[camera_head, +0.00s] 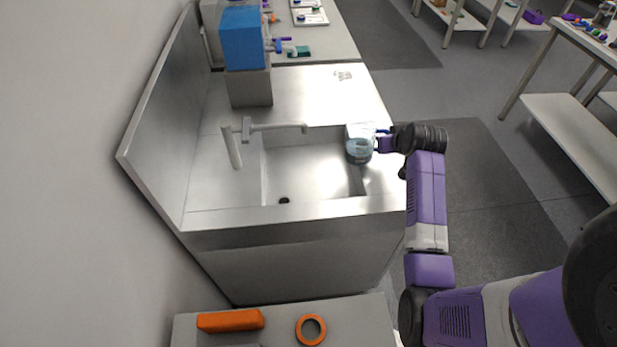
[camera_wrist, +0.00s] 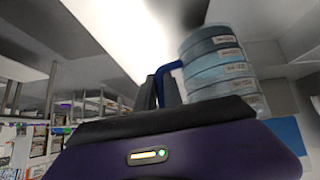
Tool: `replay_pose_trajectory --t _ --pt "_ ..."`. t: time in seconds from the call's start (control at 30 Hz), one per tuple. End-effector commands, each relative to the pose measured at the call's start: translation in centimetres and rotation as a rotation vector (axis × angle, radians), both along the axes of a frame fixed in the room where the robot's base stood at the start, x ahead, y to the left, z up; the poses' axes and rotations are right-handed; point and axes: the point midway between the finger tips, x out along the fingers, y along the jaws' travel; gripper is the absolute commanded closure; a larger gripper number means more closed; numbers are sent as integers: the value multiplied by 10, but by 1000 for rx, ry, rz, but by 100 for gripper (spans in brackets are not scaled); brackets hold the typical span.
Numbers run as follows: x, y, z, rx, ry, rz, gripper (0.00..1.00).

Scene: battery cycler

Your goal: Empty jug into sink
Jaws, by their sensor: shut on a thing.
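A clear, bluish jug (camera_head: 359,146) with a blue handle is held over the right part of the steel sink (camera_head: 300,170) in the head view. My gripper (camera_head: 384,143) is shut on the jug's handle from the right side. In the wrist view the jug (camera_wrist: 215,62) shows ridged sides with small labels, and its blue handle sits between the dark fingers (camera_wrist: 158,90). The jug appears tilted, but I cannot tell how far. I cannot tell whether liquid is in it. The sink basin shows a dark drain (camera_head: 284,200) and looks empty.
A grey faucet (camera_head: 240,135) reaches over the back of the basin. A blue box (camera_head: 243,38) on a grey block stands behind the sink. An orange block (camera_head: 230,320) and an orange ring (camera_head: 311,329) lie on the near counter.

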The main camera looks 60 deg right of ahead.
Motion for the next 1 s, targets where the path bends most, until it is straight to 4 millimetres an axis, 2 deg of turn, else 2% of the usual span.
replay_pose_trajectory --t 1.0 --pt "40 25 26 -280 424 3 100"
